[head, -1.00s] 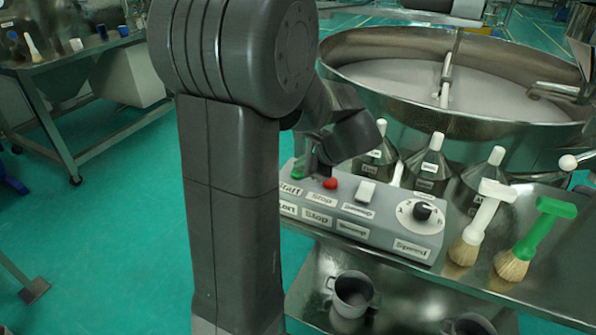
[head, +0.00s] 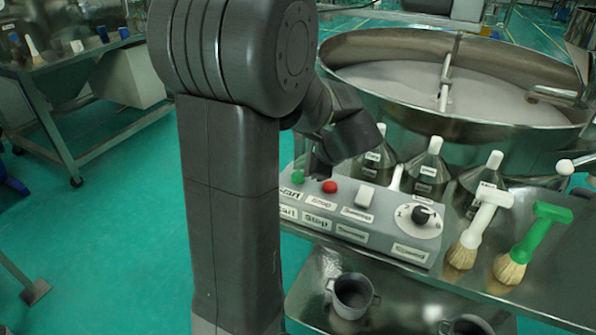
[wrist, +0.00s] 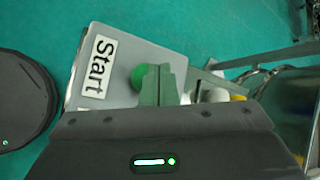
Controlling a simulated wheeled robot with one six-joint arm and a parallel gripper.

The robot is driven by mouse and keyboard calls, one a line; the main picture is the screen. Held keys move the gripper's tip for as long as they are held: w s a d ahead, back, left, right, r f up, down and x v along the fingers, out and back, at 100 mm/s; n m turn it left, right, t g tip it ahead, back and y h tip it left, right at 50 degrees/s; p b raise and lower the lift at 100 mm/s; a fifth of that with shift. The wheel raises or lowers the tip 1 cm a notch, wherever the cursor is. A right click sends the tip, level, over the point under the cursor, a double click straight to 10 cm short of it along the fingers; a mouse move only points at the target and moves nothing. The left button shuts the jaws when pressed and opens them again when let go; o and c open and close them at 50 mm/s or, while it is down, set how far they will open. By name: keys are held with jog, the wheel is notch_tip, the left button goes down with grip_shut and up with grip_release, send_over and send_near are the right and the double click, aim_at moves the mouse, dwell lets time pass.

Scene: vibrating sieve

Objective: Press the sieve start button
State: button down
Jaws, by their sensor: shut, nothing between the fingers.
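The green start button (head: 297,177) is at the left end of the grey control box (head: 385,240), beside the red stop button (head: 329,186). In the wrist view the green button (wrist: 138,78) shows next to the "Start" label (wrist: 98,66), partly hidden by my fingers. My gripper (wrist: 160,72) is shut and empty, with its tips right at the button's edge. In the head view my gripper (head: 312,166) is just right of and behind the green button, partly hidden by my arm. I cannot tell whether the tips touch it.
The box also has a white switch (head: 365,196) and a black speed knob (head: 422,214). Labelled bottles (head: 430,170) stand behind it. The large round sieve (head: 440,85) is behind.

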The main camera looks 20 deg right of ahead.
aim_at(301, 177)
jog(key=shift+r, duration=0.1)
notch_tip(301, 177, up, 5)
jog(key=p, duration=0.4)
dwell(0.3)
jog(key=shift+a, duration=0.1)
dwell(0.7)
